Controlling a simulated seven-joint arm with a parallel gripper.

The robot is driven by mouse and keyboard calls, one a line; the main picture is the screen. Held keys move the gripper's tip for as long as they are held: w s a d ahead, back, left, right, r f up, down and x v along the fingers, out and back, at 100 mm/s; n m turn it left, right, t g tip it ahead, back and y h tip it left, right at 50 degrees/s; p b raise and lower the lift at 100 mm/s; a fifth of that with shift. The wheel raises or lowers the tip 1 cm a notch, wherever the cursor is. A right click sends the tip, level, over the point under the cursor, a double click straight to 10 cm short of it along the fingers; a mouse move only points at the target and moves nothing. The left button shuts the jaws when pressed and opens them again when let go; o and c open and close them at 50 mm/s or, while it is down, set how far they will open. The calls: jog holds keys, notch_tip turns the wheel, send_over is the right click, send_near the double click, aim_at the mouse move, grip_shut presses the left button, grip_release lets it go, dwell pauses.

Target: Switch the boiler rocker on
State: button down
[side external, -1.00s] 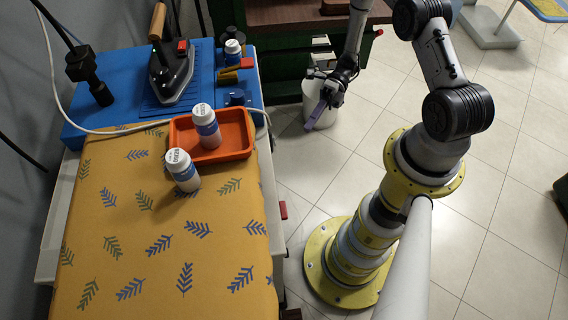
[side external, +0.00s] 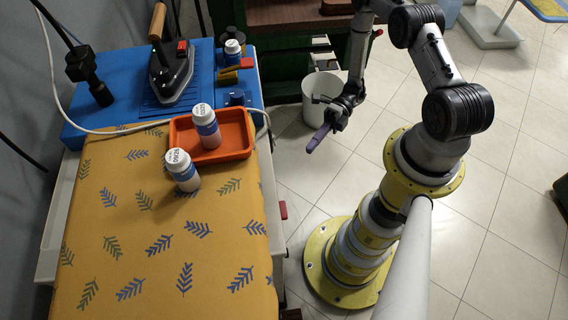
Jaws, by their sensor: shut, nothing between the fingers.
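The blue boiler unit (side external: 130,112) stands at the back of the pressing table. On its right end sit a small red part (side external: 247,63), a yellow-orange part (side external: 228,77) and a dark blue knob (side external: 237,98). Which of these is the rocker, and its position, I cannot tell at this size. My gripper (side external: 315,142), with purple fingers, is shut and empty. It hangs over the floor to the right of the table, in front of a white bin, apart from the unit.
An iron (side external: 171,72) rests on the unit. A white bottle stands in the orange tray (side external: 240,152), another bottle (side external: 182,170) beside it on the patterned cloth (side external: 130,235). A white cable crosses the unit's front. A white bin (side external: 318,92) stands on the floor.

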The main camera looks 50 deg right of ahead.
jog(key=w+a+f, duration=0.1)
jog(key=w+a, duration=0.1)
jog(key=a, duration=0.7)
jog(key=shift+w+a, duration=0.4)
jog(key=shift+f, duration=0.1)
jog(key=shift+w+a, duration=0.15)
jog(key=shift+w, duration=0.05)
jog(key=s+d+f, duration=0.1)
jog(key=s+d, duration=0.2)
jog(key=d, duration=0.9)
jog(key=shift+d+f+n, duration=0.25)
jog(key=shift+d+n, duration=0.05)
jog(key=shift+d, duration=0.1)
